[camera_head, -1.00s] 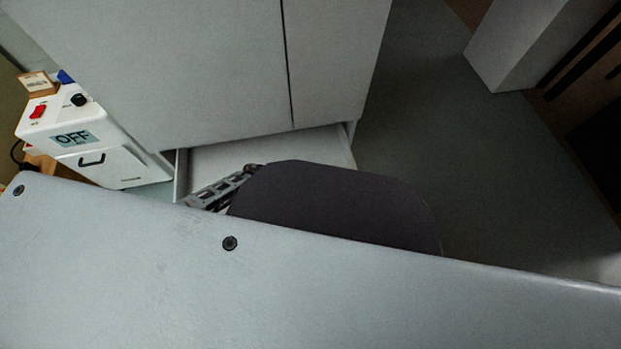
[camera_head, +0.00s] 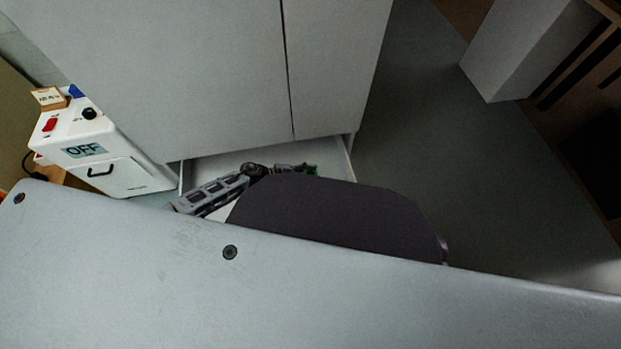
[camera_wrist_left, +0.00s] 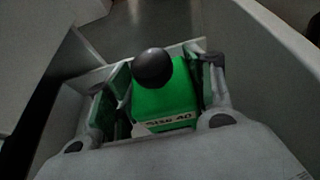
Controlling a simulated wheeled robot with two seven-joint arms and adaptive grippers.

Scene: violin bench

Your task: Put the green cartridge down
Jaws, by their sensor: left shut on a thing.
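The green cartridge (camera_wrist_left: 166,102) has a black round knob on top and a label ending in "40". It sits between the fingers of my left gripper (camera_wrist_left: 160,92) in the left wrist view, and the gripper is shut on it. In the head view my left gripper shows small, with a bit of green (camera_head: 311,170), over the light open drawer or tray below the cabinet. The drawer walls surround the gripper in the wrist view. Whether the cartridge touches the drawer floor cannot be told. My right gripper is not in view.
A tall grey cabinet (camera_head: 170,70) stands behind the open drawer (camera_head: 215,164). A white device (camera_head: 110,160) with an "OFF" display, a red switch and a black knob stands at the left. Grey floor (camera_head: 430,150) lies clear to the right.

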